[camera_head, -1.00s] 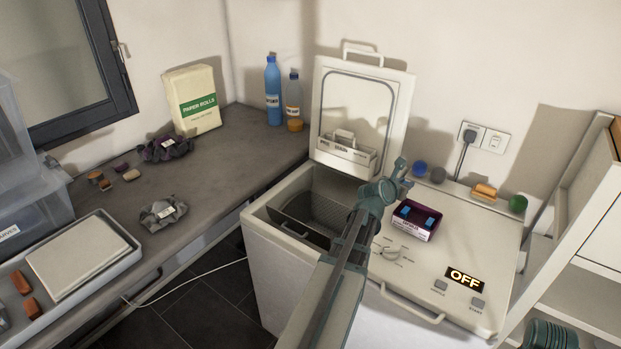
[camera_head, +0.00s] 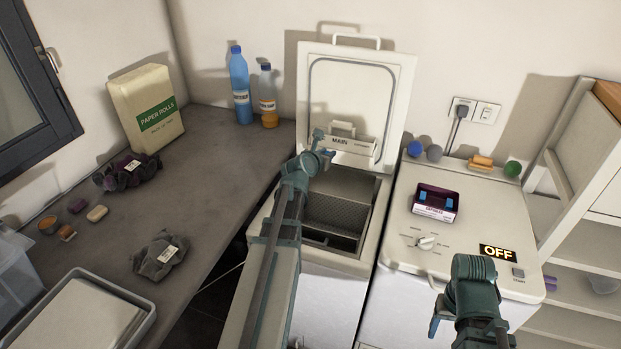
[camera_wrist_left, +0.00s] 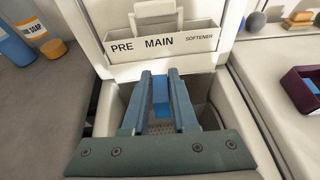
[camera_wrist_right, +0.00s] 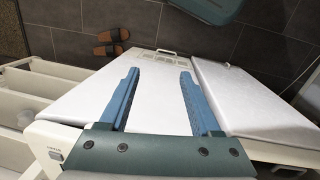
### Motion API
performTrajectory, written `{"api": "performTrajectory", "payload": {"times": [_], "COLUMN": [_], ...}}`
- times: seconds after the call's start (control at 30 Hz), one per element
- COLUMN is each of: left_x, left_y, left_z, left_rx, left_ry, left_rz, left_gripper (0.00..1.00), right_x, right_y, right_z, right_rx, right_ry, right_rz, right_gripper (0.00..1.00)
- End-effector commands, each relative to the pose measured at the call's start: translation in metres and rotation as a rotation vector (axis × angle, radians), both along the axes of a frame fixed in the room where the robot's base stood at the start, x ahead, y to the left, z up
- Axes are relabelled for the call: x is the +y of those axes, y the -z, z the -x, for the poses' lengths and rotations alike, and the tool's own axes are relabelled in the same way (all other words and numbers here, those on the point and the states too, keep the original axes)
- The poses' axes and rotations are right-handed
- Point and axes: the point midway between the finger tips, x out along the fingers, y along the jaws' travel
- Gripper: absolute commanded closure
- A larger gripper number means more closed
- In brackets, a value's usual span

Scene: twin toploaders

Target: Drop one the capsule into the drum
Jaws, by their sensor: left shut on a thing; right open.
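My left gripper (camera_wrist_left: 160,72) is shut on a small blue capsule (camera_wrist_left: 160,92), which shows between its fingers in the left wrist view. In the head view the left gripper (camera_head: 318,155) is above the open toploader, in front of the drawer marked PRE, MAIN and SOFTENER (camera_head: 354,145) on the raised lid (camera_head: 350,85). The perforated grey drum (camera_head: 337,212) lies below inside the opening, partly covered by my left arm. My right gripper (camera_wrist_right: 158,72) is open and empty, low in front of the right toploader. A dark purple box (camera_head: 436,212) with blue capsules stands on that toploader.
The closed right toploader (camera_head: 405,255) has a knob (camera_head: 426,242) and a lit OFF display (camera_head: 497,253). Bottles (camera_head: 241,85), a paper-rolls pack (camera_head: 147,110) and dark cloth bundles (camera_head: 160,257) stand on the left counter.

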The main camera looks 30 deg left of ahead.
Motion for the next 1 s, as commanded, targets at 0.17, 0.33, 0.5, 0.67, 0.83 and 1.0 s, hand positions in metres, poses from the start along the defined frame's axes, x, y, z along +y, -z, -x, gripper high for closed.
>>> {"api": "performTrajectory", "payload": {"times": [0.17, 0.33, 0.5, 0.67, 0.83, 1.0], "left_x": [0.0, 0.001, 0.002, 0.002, 0.002, 0.002], "left_y": [0.017, 0.052, 0.093, 0.113, 0.112, 0.118], "left_z": [0.0, 0.0, 0.0, 0.0, 0.001, 0.0], "left_rx": [0.0, 0.0, 0.0, 0.0, 0.0, 0.0], "left_ry": [0.0, 0.0, 0.0, 0.0, 0.0, 0.0], "left_rz": [0.0, 0.0, 0.0, 0.0, 0.0, 0.0], "left_gripper": [1.0, 1.0, 1.0, 1.0, 1.0, 1.0], "right_x": [0.0, 0.0, 0.0, 0.0, 0.0, 0.0], "right_y": [0.017, 0.052, 0.093, 0.113, 0.112, 0.118], "right_z": [0.0, 0.0, 0.0, 0.0, 0.0, 0.0], "right_rx": [0.0, 0.0, 0.0, 0.0, 0.0, 0.0], "right_ry": [0.0, 0.0, 0.0, 0.0, -0.001, -0.001], "right_rz": [0.0, 0.0, 0.0, 0.0, 0.0, 0.0], "right_gripper": [0.01, 0.0, 0.0, 0.0, 0.0, 0.0]}}
